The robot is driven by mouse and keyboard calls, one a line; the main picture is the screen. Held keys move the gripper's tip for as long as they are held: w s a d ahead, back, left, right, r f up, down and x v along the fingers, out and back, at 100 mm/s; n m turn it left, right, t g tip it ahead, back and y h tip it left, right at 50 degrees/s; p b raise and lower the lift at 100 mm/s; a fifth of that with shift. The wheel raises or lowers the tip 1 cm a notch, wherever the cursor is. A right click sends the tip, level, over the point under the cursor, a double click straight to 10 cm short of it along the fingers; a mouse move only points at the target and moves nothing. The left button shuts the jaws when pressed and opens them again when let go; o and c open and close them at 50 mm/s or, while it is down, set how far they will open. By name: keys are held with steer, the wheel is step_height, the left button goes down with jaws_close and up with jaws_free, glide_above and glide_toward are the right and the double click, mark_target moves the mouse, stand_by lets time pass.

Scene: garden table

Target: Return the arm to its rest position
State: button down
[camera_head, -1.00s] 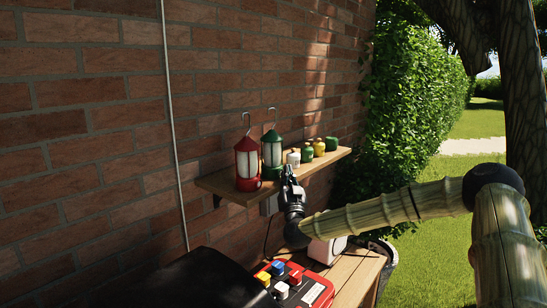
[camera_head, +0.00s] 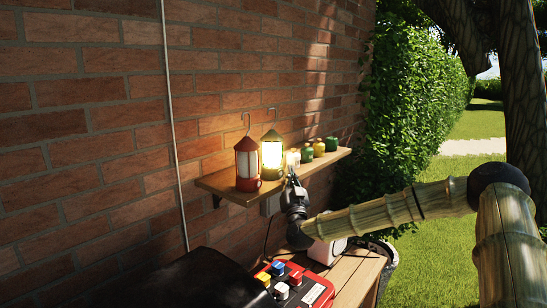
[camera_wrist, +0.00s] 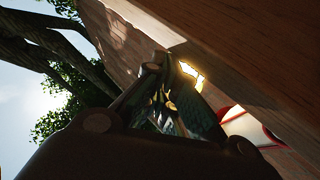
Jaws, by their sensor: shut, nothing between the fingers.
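My gripper (camera_head: 291,178) is shut and empty in the head view. It is at the front edge of the wooden shelf (camera_head: 232,194), just right of the green lantern (camera_head: 272,156). The green lantern is lit and glows warm yellow. I cannot tell whether the gripper touches the shelf or the lantern. My arm reaches in from the right. In the wrist view my gripper (camera_wrist: 172,100) points up along the shelf's underside (camera_wrist: 250,50), with the bright lantern glow (camera_wrist: 192,76) just past its fingertips.
An unlit red lantern (camera_head: 247,165) stands left of the green one. Several small jars (camera_head: 318,148) line the shelf to the right. Below are a red box with coloured buttons (camera_head: 288,286), a white object (camera_head: 326,251) and a wooden table (camera_head: 357,273). Open lawn lies right.

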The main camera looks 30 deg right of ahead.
steer(key=s+d+p, duration=0.1)
steer(key=s, duration=0.4)
steer(key=shift+s+d+p, duration=0.3)
steer(key=shift+s, duration=0.1)
